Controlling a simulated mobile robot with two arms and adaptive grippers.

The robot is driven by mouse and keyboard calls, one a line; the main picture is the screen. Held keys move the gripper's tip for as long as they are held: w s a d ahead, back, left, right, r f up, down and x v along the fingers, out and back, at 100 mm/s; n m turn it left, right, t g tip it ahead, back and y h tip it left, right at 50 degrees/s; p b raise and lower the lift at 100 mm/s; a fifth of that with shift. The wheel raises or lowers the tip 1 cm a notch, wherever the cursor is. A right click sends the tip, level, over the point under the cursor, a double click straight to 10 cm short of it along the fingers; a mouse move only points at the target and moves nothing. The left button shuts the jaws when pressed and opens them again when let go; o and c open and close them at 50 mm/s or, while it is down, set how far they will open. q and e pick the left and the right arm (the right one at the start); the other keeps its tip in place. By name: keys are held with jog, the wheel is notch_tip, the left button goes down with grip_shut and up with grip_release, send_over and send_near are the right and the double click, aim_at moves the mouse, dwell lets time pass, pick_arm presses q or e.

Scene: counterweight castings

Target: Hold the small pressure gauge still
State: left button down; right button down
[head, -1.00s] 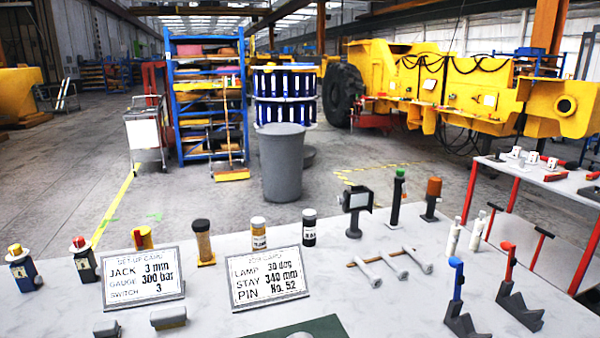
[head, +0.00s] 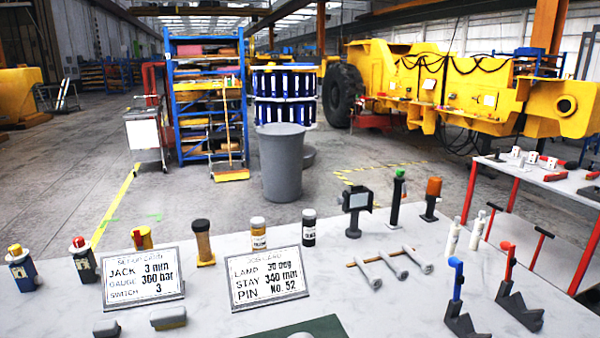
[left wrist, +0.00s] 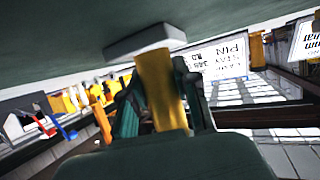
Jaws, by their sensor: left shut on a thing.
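In the left wrist view my left gripper (left wrist: 160,98) is shut on a yellow upright thing (left wrist: 153,75). Its dark green fingers lie on either side of it. The yellow thing has a pale grey slab (left wrist: 145,40) at its end, against a dark green surface. No dial face shows on it, so I cannot tell whether it is the small pressure gauge. Neither gripper shows in the head view. A green mat (head: 325,328) shows at its bottom edge, with a small part of a grey thing on it.
Two cards, the left card (head: 143,278) and the right card (head: 268,276), stand on the pale table. Blue and red handled stands (head: 460,300) are at right. Two grey blocks lie front left.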

pick_arm(q)
jog(key=c, duration=0.8)
grip_release()
